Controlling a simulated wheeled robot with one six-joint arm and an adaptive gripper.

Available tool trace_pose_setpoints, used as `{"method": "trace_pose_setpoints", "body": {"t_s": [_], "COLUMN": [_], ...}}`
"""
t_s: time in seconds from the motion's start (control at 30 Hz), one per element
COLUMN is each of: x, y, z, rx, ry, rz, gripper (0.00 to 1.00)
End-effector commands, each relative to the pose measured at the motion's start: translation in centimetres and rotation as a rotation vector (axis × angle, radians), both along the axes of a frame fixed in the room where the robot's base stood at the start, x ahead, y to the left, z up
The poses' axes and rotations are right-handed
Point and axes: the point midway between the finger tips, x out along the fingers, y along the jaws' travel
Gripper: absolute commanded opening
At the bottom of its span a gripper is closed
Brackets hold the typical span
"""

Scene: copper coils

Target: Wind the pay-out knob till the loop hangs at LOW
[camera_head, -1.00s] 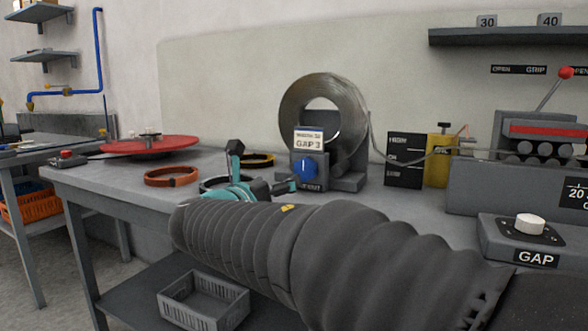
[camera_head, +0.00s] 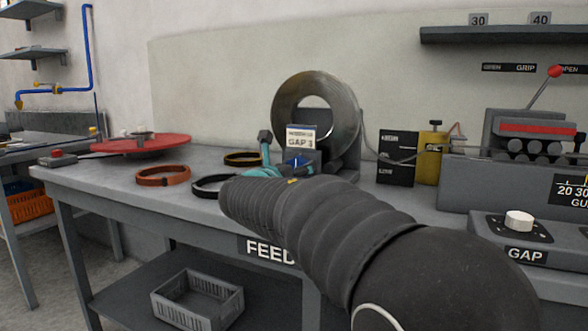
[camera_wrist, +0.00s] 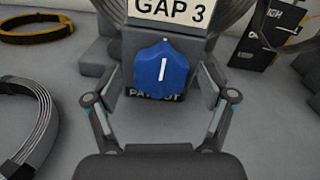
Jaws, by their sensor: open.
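The blue pay-out knob (camera_wrist: 164,72) faces me in the wrist view, its white mark close to upright. It sits on the grey pay-out block under a card reading GAP 3 (camera_wrist: 168,10). My gripper (camera_wrist: 160,98) is open, with one finger on each side of the knob; I cannot tell whether they touch it. In the head view my arm partly covers the knob (camera_head: 299,163). The metal coil (camera_head: 316,88) stands behind it. The wire loop (camera_head: 374,150) runs from the coil past the black level board (camera_head: 397,158), and its exact level is hard to read.
A yellow post (camera_head: 430,157) and the roller machine (camera_head: 530,140) stand to the right, with a GAP dial (camera_head: 519,221) in front. Orange (camera_head: 162,176) and black (camera_head: 212,185) rings lie left of the coil. A red turntable (camera_head: 140,145) is farther left.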

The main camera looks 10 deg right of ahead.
Motion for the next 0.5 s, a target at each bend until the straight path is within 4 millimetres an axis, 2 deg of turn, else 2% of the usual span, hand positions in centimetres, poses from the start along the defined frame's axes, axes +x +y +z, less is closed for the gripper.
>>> {"method": "trace_pose_setpoints", "body": {"t_s": [0.1,0.33,0.37,0.5], "x": [-0.02,-0.03,-0.03,-0.04], "y": [0.01,0.00,0.00,-0.01], "z": [0.01,0.01,0.01,0.00], "rx": [0.000,0.000,0.000,0.002], "ry": [0.000,0.000,0.000,-0.002], "rz": [0.000,-0.001,-0.001,-0.001], "gripper": [0.82,0.25,0.22,0.22]}}
